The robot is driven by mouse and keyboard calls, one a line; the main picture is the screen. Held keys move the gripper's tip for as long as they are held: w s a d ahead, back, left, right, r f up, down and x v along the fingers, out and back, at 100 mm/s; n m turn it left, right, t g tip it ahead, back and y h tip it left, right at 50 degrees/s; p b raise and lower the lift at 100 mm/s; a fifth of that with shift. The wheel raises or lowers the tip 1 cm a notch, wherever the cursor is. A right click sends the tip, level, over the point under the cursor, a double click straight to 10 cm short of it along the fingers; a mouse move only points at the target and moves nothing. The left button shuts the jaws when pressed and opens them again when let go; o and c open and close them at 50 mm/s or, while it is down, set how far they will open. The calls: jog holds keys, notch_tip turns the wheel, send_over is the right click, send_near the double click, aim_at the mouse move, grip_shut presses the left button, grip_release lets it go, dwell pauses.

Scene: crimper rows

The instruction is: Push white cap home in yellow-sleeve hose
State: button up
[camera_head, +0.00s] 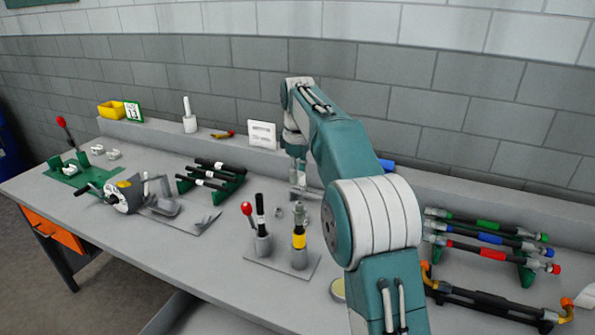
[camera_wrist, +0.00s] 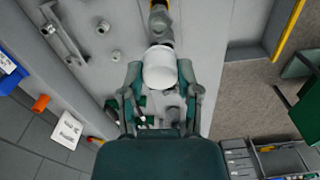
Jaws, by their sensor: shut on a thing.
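My gripper (camera_wrist: 160,82) is shut on a white cap (camera_wrist: 160,66), which sits between the two fingertips in the wrist view. The cap and part of the gripper are hard to make out in the head view, where my arm reaches over the bench. The yellow-sleeve hose (camera_head: 299,240) stands upright in a grey holder on a plate. Whether the cap touches the hose cannot be told.
Small grey fittings (camera_head: 279,212) lie behind. A rack of coloured hoses (camera_head: 485,238) is at right, a crimping tool (camera_head: 128,192) at left.

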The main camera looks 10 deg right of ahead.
aim_at(300, 203)
jog(key=shift+d+f, duration=0.1)
jog(key=shift+f, duration=2.65)
jog(key=shift+f, duration=1.45)
jog(key=o, duration=0.8)
notch_tip(300, 203, up, 11)
jog(key=shift+r, duration=0.4)
